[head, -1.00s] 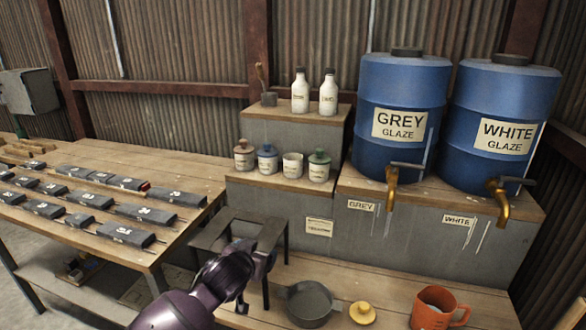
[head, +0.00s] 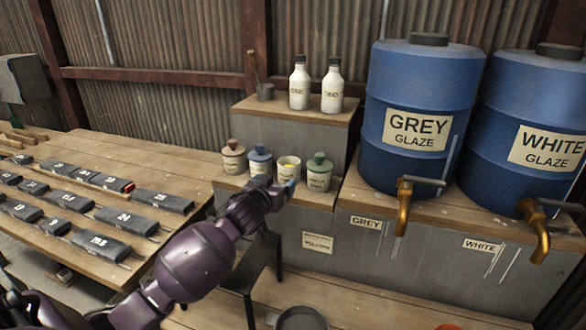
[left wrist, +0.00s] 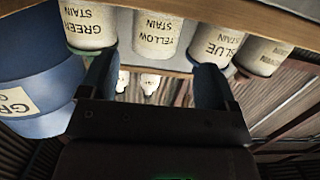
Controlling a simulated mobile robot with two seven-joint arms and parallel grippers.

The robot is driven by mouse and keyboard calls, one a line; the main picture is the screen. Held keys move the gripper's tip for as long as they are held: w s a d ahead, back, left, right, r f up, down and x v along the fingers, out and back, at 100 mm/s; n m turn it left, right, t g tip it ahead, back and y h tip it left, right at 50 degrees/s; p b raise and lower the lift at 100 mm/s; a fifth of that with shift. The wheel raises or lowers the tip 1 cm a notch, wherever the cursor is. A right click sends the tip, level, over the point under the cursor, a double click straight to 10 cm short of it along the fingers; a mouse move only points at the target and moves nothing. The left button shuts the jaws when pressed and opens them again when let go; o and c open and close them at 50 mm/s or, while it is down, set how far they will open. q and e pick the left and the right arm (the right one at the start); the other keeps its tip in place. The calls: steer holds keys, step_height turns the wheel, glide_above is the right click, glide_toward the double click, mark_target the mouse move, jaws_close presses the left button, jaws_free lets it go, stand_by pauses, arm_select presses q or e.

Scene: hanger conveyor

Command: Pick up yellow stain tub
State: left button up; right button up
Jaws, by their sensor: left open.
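The yellow stain tub (head: 289,164) is a small white pot without a lid, with yellow showing inside. It stands on the lower grey shelf between the blue-lidded tub (head: 260,159) and the green-lidded tub (head: 319,172). My left gripper (head: 284,188) is open in front of it and hides its lower part in the head view. In the left wrist view, which is upside down, the yellow stain tub (left wrist: 157,34) shows its label between my two spread fingers (left wrist: 156,78), not gripped. My right gripper is not in view.
A brown-lidded tub (head: 233,157) stands at the left of the row. Two white bottles (head: 316,86) stand on the higher shelf. Blue grey-glaze (head: 415,130) and white-glaze (head: 525,125) barrels with taps stand right. A dark pan (head: 302,318) is on the bench below.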

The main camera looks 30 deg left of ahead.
mark_target(285, 176)
arm_select(q)
steer(key=shift+w, duration=0.5)
steer(key=x, duration=0.3)
steer(key=shift+a+f, duration=0.1)
steer(key=shift+b+x, duration=0.35)
steer(key=shift+x, duration=0.7)
steer(key=x, duration=0.3)
steer(key=shift+f, duration=0.3)
steer(key=shift+w, duration=0.45)
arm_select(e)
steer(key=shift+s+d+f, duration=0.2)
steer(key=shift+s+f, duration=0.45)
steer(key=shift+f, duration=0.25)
arm_select(q)
steer(key=shift+c, duration=0.2)
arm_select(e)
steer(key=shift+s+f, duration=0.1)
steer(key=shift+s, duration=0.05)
arm_select(q)
steer(key=c, duration=0.7)
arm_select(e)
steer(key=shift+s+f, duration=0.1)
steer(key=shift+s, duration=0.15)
